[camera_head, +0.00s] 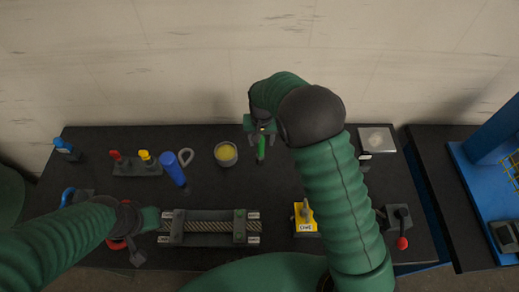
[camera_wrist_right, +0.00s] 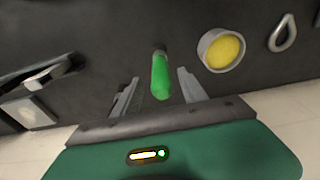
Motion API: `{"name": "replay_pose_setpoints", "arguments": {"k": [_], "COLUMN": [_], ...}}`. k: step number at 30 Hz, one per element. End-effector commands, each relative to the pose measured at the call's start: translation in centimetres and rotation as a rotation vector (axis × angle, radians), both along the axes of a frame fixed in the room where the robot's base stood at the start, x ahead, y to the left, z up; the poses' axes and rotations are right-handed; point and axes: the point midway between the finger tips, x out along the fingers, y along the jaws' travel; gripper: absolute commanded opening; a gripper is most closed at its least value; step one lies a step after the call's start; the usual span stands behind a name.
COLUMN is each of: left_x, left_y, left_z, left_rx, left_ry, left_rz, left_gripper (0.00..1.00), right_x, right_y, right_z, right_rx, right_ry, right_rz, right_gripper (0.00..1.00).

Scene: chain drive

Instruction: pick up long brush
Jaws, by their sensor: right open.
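A green handle with a dark end, which I take for the long brush (camera_head: 261,149), stands out below my right gripper in the head view. In the right wrist view the green handle (camera_wrist_right: 160,77) lies between the two grey fingers, with a visible gap on both sides. My right gripper (camera_head: 262,138) is open around or just above it; I cannot tell the height. The wrist view shows its open fingers (camera_wrist_right: 159,84). My left gripper (camera_head: 137,240) is low at the left, near the table's front edge; its jaws are unclear.
On the black table (camera_head: 215,190), a cup with yellow contents (camera_head: 226,153) stands just left of the brush. A blue cylinder (camera_head: 173,168) and a metal loop (camera_head: 186,157) are further left. A chain fixture (camera_head: 210,227) lies in front, a yellow block (camera_head: 304,217) at front right.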

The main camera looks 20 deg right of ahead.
Motion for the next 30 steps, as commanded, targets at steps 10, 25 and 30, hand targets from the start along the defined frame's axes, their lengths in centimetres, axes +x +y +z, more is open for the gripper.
{"name": "replay_pose_setpoints", "arguments": {"k": [10,25,30], "left_x": [0.0,0.0,0.0], "left_y": [0.0,0.0,0.0], "left_z": [2.2,2.0,2.0], "left_rx": [0.000,0.000,0.000], "left_ry": [-0.001,0.000,0.000], "left_rz": [-0.001,0.000,-0.001], "left_gripper": [0.36,0.36,0.36], "right_x": [0.4,0.5,0.5], "right_y": [0.6,0.3,0.5], "right_z": [-4.9,-5.2,-5.2], "right_rx": [-0.004,0.000,-0.003], "right_ry": [0.000,-0.001,-0.001], "right_rz": [0.002,0.001,0.001], "right_gripper": [0.50,0.13,0.00]}}
